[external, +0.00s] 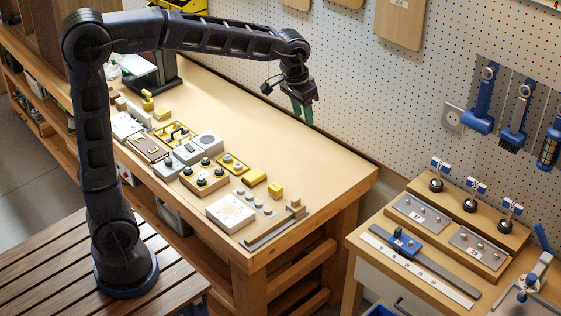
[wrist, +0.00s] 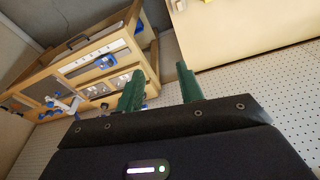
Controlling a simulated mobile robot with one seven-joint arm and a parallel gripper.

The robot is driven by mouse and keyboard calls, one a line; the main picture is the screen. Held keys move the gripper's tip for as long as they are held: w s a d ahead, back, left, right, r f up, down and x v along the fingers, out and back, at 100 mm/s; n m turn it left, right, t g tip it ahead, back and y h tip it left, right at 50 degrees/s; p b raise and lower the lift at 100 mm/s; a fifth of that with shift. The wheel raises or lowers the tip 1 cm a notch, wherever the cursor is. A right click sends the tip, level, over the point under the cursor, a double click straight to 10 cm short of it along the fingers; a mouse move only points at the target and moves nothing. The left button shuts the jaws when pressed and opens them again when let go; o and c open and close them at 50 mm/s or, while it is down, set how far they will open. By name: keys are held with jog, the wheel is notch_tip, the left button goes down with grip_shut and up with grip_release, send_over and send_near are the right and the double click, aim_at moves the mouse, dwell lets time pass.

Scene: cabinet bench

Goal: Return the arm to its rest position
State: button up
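My arm stands on the slatted wooden bench at the left in the external view and reaches right, over the far side of the workbench. My gripper (external: 302,112) hangs above the bench top near the pegboard wall, fingers pointing down. In the wrist view the two green fingers of my gripper (wrist: 160,90) stand apart with a clear gap and nothing between them. The gripper is open and touches nothing that I can see.
The workbench (external: 330,170) carries several grey, yellow and wooden fixtures (external: 205,178) along its near side; its far right part is bare. A second bench (external: 365,245) with blue-handled fixtures stands at the right. Blue tools (external: 484,98) hang on the pegboard (external: 350,75).

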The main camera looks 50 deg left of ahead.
jog(key=s+a+r+n+t, duration=0.1)
jog(key=s+a+r, duration=0.1)
jog(key=s+a, duration=1.2)
jog(key=s+a+f, duration=0.2)
jog(key=s, duration=0.5)
jog(key=s+a+f+t, duration=0.1)
jog(key=s+a+f, duration=0.2)
jog(key=s, duration=0.5)
jog(key=shift+a+f+n, duration=0.2)
jog(key=shift+a+n, duration=0.1)
jog(key=shift+n, duration=0.1)
